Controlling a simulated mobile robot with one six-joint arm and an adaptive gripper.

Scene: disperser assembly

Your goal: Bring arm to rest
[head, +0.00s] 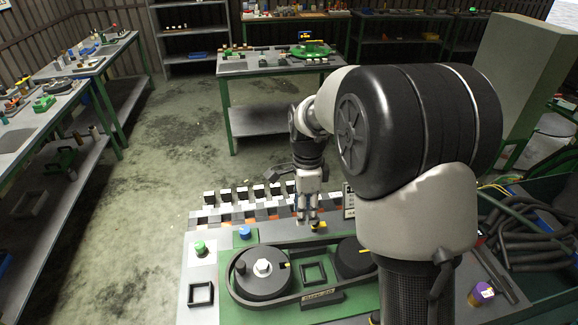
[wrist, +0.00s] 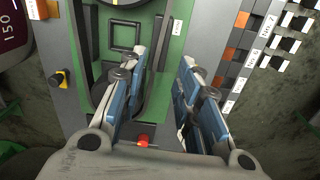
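My arm reaches out over the workbench (head: 230,312) from the right side of the head view. My gripper (head: 307,222) points down above the bench's far edge, beside a row of labelled slots. In the wrist view my gripper (wrist: 170,75) has its two blue-and-grey fingers well apart, with nothing between them. The green disperser base (head: 325,312) is on the bench. It carries a dark disc with a white hex piece (head: 262,267) at the left and another dark disc (head: 354,258) at the right, partly hidden by my arm.
A green knob (head: 200,247), a blue knob (head: 245,233) and a black square frame (head: 201,294) sit on the bench's left. A purple cylinder (head: 481,294) stands at the right. A bin of dark hoses (head: 530,235) lies beyond it. The floor at left is clear.

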